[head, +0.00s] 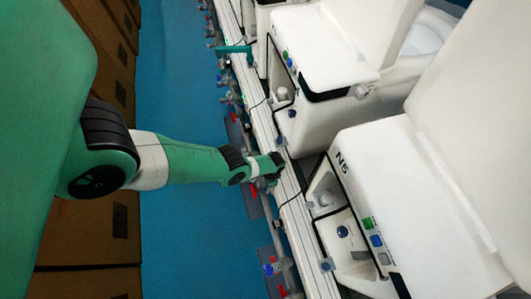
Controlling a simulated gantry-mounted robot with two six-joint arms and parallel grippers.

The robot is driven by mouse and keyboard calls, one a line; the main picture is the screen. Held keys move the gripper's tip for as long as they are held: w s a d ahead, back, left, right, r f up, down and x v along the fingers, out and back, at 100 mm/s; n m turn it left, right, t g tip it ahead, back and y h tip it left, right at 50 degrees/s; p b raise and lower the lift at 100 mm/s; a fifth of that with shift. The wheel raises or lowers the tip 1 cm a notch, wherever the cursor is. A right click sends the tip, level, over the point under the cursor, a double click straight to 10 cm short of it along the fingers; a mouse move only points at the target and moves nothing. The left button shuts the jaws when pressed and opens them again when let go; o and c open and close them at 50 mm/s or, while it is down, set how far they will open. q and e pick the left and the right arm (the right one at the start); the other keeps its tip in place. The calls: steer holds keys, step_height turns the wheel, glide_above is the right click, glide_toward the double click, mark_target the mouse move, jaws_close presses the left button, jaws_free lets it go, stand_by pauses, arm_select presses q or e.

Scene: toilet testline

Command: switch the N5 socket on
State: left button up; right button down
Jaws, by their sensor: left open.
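The toilet unit marked N5 (400,190) is white and stands at the right, with its label near its front corner. Its side recess shows a dark round knob (342,231), and green and blue buttons (372,231) sit on its edge. My left arm reaches in from the left. My left gripper (272,181) is small in the picture, open, over the pale rail (292,212) that runs along the units, left of the N5 unit. I cannot pick out the N5 socket or its switch clearly; the gripper may hide part of it. My right gripper is out of view.
Another white toilet unit (320,50) stands beyond N5. Pipes with red and blue valve parts (270,268) line the rail's left side. A teal bar-like part (235,50) crosses the rail farther up. Brown boxes (105,225) stand at the left. The blue floor (185,240) between is clear.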

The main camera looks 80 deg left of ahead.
arm_select(q)
steer(key=r+p, duration=0.1)
steer(key=r, duration=0.1)
steer(key=r+p, duration=0.1)
steer(key=r, duration=0.1)
steer(key=r+p, duration=0.1)
steer(key=r, duration=0.1)
steer(key=shift+w+p, duration=0.35)
steer(key=shift+p, duration=0.05)
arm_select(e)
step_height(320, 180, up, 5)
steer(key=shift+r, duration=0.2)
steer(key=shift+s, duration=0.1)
